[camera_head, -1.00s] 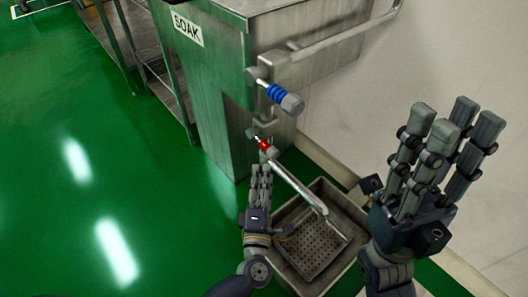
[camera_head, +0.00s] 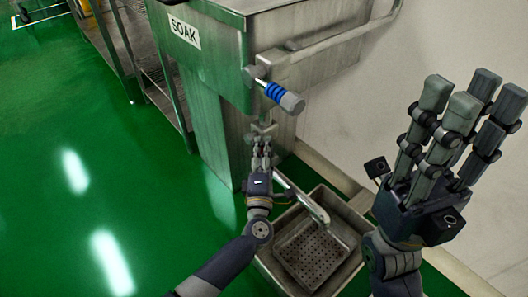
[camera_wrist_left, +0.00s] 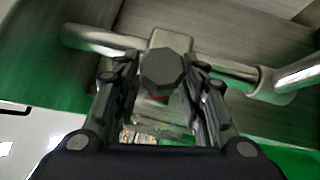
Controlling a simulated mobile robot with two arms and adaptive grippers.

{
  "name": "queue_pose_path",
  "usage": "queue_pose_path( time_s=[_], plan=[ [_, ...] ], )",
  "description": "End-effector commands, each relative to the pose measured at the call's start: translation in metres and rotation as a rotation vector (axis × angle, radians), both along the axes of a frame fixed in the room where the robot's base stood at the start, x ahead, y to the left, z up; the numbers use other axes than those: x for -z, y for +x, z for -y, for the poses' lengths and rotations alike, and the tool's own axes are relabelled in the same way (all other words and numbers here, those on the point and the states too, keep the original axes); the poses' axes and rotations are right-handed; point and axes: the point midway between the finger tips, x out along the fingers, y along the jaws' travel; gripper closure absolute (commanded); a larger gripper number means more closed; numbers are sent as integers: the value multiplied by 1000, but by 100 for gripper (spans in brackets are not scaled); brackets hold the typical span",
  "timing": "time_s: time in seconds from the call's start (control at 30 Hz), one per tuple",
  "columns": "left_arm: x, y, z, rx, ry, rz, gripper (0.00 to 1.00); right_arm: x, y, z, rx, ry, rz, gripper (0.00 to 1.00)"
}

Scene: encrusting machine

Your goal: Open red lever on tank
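The steel tank (camera_head: 222,110) with a SOAK label stands at the centre top of the head view. My left gripper (camera_head: 262,147) is low at the tank's front and hides the red lever there. In the left wrist view, a dark octagonal end, seemingly of the red lever (camera_wrist_left: 163,70), lies between the gripper's spread fingers, with a sliver of red below it. I cannot tell whether they touch it. A lever with a blue grip (camera_head: 279,95) sticks out above my left gripper. My right gripper (camera_head: 480,95) is open and empty at the right.
A drain basin (camera_head: 345,272) with a perforated tray (camera_head: 312,250) sits on the floor below, with a metal spout (camera_head: 300,195) over it. A pipe (camera_head: 345,35) runs along the tank's right. Green floor (camera_head: 100,190) is clear at the left.

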Motion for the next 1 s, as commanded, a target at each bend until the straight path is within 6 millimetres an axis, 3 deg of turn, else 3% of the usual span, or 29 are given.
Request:
queue_pose_path(
  time_s=[0.1, 0.3, 0.9, 1.0],
  plan=[
    [0, 0, 0, 0, 0, 0, 62, 0, 0, 0, 0, 0, 0, 67],
    [0, 0, 0, 0, 0, 0, 100, 0, 0, 0, 0, 0, 1, 67],
    [4, 0, 0, -1, 18, 17, 100, 7, 1, 0, 0, -2, -5, 67],
    [8, 0, 0, -1, 40, 38, 100, -4, -2, 0, 4, -2, 50, 67]
  ],
)
